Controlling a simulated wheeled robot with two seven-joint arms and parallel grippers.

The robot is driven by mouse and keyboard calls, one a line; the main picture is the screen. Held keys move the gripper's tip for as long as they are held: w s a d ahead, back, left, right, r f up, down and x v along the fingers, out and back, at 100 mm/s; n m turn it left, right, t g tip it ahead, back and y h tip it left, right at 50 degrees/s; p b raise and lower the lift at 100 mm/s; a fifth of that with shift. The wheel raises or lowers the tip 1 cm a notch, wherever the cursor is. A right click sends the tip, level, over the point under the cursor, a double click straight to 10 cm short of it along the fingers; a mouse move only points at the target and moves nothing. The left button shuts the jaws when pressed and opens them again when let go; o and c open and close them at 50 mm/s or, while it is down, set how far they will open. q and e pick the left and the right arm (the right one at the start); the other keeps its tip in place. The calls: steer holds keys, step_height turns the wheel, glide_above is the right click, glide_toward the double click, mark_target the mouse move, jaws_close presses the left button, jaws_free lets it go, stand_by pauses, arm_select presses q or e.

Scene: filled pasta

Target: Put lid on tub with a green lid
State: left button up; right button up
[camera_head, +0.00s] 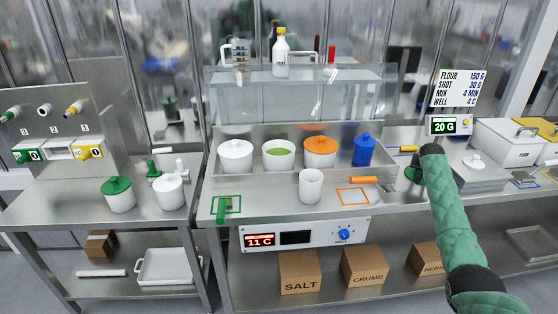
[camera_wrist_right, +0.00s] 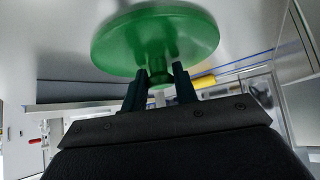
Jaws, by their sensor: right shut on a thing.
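My right gripper (camera_wrist_right: 160,82) is shut on the knob of a round green lid (camera_wrist_right: 155,35), seen from beneath the wrist in the right wrist view. In the head view my right arm reaches up over the right end of the counter, and its gripper and the lid are hard to make out. An uncovered white tub (camera_head: 278,163) with green contents stands in the steel trough, well left of that arm. Another white tub (camera_head: 119,202) wears a green lid (camera_head: 117,185) on the left table. My left gripper is not in view.
Beside the uncovered tub stand a white lidded tub (camera_head: 235,157), an orange-lidded tub (camera_head: 320,154) and a blue container (camera_head: 365,151). A white cup (camera_head: 310,187) stands in front. A green-handled tool (camera_head: 221,211) and an orange-handled tool (camera_head: 364,180) lie on the counter.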

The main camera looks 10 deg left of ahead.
steer(key=shift+s+f, duration=0.2)
steer(key=shift+f, duration=0.4)
steer(key=shift+r, duration=0.2)
steer(key=shift+w+r+p, duration=0.2)
steer(key=shift+r+p, duration=0.5)
steer(key=shift+r, duration=0.05)
steer(key=shift+r+p, duration=1.1)
steer(key=shift+r, duration=0.7)
